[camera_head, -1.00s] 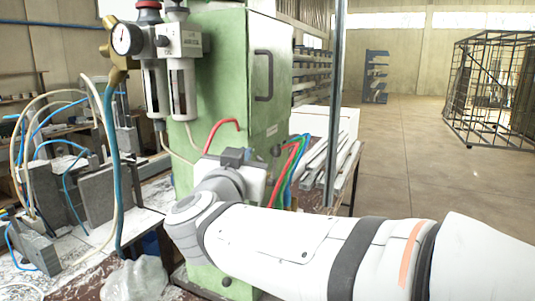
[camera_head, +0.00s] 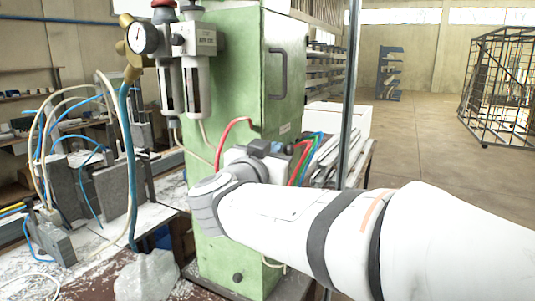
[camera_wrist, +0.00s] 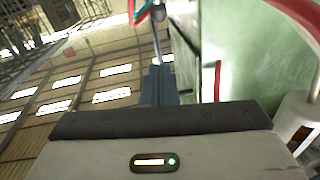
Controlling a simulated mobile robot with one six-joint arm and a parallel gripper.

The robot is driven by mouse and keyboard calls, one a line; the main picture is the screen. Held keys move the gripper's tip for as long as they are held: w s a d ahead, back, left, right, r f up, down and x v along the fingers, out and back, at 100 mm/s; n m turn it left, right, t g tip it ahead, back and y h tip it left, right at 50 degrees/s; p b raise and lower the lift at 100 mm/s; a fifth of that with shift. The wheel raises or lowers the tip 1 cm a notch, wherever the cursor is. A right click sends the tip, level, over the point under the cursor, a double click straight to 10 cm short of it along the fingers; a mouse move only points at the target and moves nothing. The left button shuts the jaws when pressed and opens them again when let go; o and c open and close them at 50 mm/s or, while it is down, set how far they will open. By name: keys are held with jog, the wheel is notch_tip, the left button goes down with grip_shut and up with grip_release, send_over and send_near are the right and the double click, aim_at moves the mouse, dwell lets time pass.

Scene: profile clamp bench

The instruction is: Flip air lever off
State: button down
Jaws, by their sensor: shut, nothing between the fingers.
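The green cabinet (camera_head: 235,85) carries the air fittings. A pressure gauge (camera_head: 142,38) and filter bowls (camera_head: 198,85) are at its upper left. I cannot pick out the air lever for certain in either view. In the head view my wrist is against or just in front of the cabinet's lower front, and my fingertips are hidden. In the wrist view my gripper (camera_wrist: 158,72) shows as narrow blue-grey fingers, shut and empty. They point past the green cabinet face (camera_wrist: 260,60), close beside it. A thin grey rod (camera_wrist: 156,28) shows beyond their tips.
A red hose (camera_head: 233,124) loops from the cabinet front, near my wrist. Red, green and blue hoses (camera_head: 302,155) hang to its right. A metal post (camera_head: 350,95) stands right of the cabinet. The cluttered bench (camera_head: 105,225) is left; open floor (camera_head: 425,140) is right.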

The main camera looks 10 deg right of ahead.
aim_at(289, 146)
jog(key=shift+w+d+f+p, duration=0.15)
jog(key=shift+w+d+f, duration=0.4)
jog(key=shift+w, duration=0.65)
jog(key=shift+w+d+f+p, duration=0.15)
jog(key=shift+w+d+f, duration=0.15)
jog(key=shift+w+d, duration=0.7)
jog(key=shift+w+d+f+p, duration=0.15)
jog(key=shift+w+d+f, duration=0.25)
jog(key=shift+w, duration=1)
jog(key=shift+p+x, duration=0.6)
jog(key=shift+x, duration=0.45)
jog(key=shift+w+d, duration=0.1)
jog(key=shift+d, duration=0.1)
jog(key=shift+r, duration=0.1)
